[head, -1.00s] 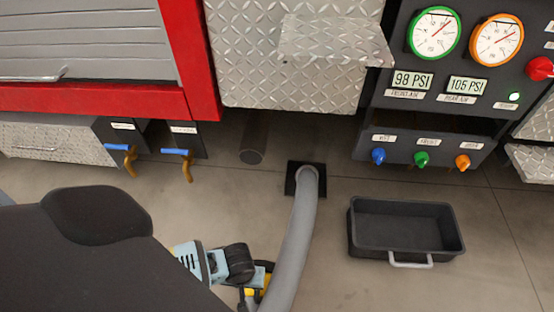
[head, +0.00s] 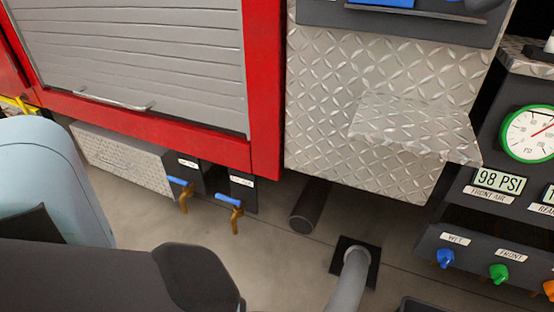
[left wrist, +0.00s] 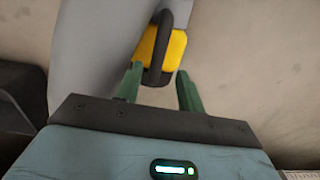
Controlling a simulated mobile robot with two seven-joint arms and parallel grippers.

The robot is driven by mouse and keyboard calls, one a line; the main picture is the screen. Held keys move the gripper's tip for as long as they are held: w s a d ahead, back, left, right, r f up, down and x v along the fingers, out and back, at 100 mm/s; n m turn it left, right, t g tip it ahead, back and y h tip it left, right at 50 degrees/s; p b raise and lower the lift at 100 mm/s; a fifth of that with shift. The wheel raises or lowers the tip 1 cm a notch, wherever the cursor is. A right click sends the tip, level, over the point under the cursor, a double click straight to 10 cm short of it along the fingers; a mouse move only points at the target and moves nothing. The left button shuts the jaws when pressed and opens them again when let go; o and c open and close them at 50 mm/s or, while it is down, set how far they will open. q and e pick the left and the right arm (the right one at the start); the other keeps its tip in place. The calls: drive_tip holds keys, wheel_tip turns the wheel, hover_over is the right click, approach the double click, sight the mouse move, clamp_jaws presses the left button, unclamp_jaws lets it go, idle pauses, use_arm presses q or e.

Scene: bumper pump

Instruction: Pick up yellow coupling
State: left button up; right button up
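The yellow coupling (left wrist: 174,52) shows in the left wrist view, with a dark loop-like handle (left wrist: 157,58) across it. It sits against the thick grey hose (left wrist: 92,45). My left gripper (left wrist: 159,69) is open, its two green fingers apart. The coupling's lower part appears at or just beyond the fingertips, roughly between them; I cannot tell whether they touch it. In the head view the coupling and both grippers are out of sight, and only the hose's upper end (head: 350,280) shows, at a black square floor plate (head: 372,252).
A red truck body (head: 262,90) with a grey shutter (head: 130,60) and a tread-plate step (head: 410,128) stands ahead. Blue-handled valves (head: 229,200) hang below it. A gauge panel (head: 470,215) with coloured knobs is at the right. Concrete floor is clear around the pipe stub (head: 308,208).

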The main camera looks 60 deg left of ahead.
use_arm(q)
drive_tip(key=f+b, duration=0.1)
drive_tip(key=f, duration=0.1)
drive_tip(key=f+b, duration=0.2)
drive_tip(key=shift+w+d, duration=0.1)
drive_tip(key=shift+w, duration=0.1)
drive_tip(key=shift+f+b, duration=0.35)
drive_tip(key=shift+f, duration=0.2)
drive_tip(key=shift+r, duration=0.1)
drive_tip(key=shift+c, duration=0.6)
drive_tip(key=c, duration=0.7)
clamp_jaws()
